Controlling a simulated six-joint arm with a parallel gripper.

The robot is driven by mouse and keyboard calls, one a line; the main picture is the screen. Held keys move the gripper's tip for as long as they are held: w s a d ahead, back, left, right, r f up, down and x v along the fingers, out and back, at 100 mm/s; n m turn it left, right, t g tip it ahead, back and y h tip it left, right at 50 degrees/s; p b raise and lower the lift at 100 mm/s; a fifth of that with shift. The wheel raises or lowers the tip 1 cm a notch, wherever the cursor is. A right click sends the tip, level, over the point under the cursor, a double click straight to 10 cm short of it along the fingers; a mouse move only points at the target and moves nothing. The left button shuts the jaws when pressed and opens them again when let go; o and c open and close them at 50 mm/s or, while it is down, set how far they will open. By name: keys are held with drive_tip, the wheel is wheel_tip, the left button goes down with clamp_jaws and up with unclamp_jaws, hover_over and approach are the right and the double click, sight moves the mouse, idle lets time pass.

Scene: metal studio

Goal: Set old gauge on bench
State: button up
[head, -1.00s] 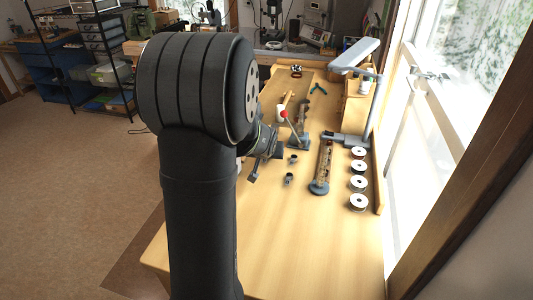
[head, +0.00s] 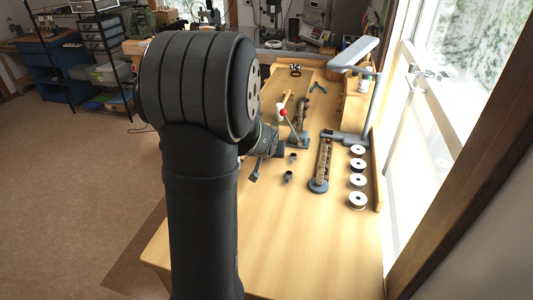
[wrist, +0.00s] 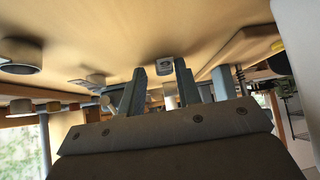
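My gripper (head: 268,163) hangs over the left side of the wooden bench (head: 310,235) in the head view, partly hidden by my own arm. Its two dark fingers stand apart. In the wrist view, the gripper (wrist: 160,88) also shows spread fingers, and I see nothing clearly held between them. I cannot tell which thing is the old gauge. Two small dark cylindrical pieces, a far one (head: 292,158) and a near one (head: 288,177), stand on the bench just right of the gripper.
A lever tool with a red knob (head: 283,111) stands beyond the gripper. A long strip-like fixture (head: 322,165) and several white spools (head: 357,181) stand to the right. A lamp (head: 353,53), blue pliers (head: 318,87) and a mallet (head: 281,110) are farther back. The near bench top is clear.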

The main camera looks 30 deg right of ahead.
drive_tip(key=shift+a+f, duration=0.5)
drive_tip(key=shift+f, duration=0.15)
drive_tip(key=shift+s+a+r, duration=0.2)
drive_tip(key=shift+r, duration=0.2)
drive_tip(key=d+v, duration=0.1)
drive_tip(key=v, duration=1.6)
drive_tip(key=shift+r, duration=0.4)
drive_tip(key=shift+w+d, duration=0.1)
drive_tip(key=shift+d, duration=0.05)
drive_tip(key=x, duration=1.7)
drive_tip(key=shift+a+f, duration=0.25)
drive_tip(key=shift+a, duration=0.15)
